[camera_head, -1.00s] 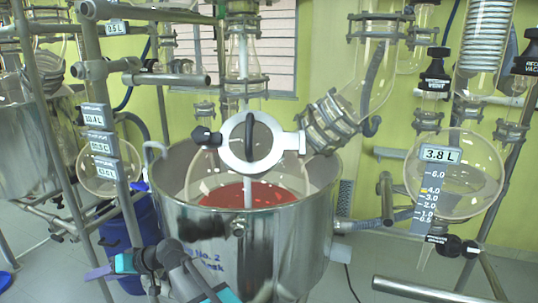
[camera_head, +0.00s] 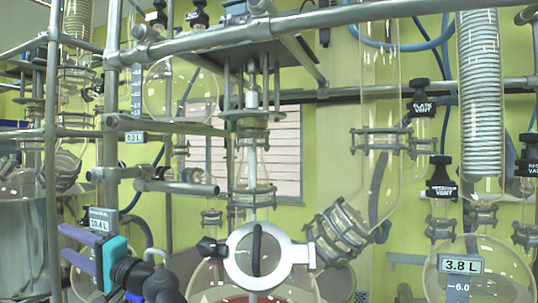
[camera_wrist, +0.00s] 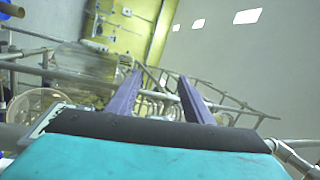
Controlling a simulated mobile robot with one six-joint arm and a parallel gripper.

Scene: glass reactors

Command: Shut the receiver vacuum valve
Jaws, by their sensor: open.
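The receiver vacuum valve (camera_head: 530,158) has a black knob with partly cut-off white lettering, at the far right edge of the head view. It sits on a glass neck above the round receiver flask (camera_head: 500,268), which carries a 3.8 L tag. I cannot tell the valve's setting. My gripper (camera_head: 66,243), with purple fingers and a teal body, is at the lower left of the head view, far from the valve. In the wrist view my gripper (camera_wrist: 159,76) is open, with nothing between its fingers. I cannot pick out the valve in the wrist view.
Two similar black knobs, a vent valve (camera_head: 441,178) and another vent valve (camera_head: 421,98), stand left of the receiver vacuum valve. The glass reactor with a round metal clamp (camera_head: 270,256) stands between my gripper and them. Metal rails (camera_head: 300,22) cross above.

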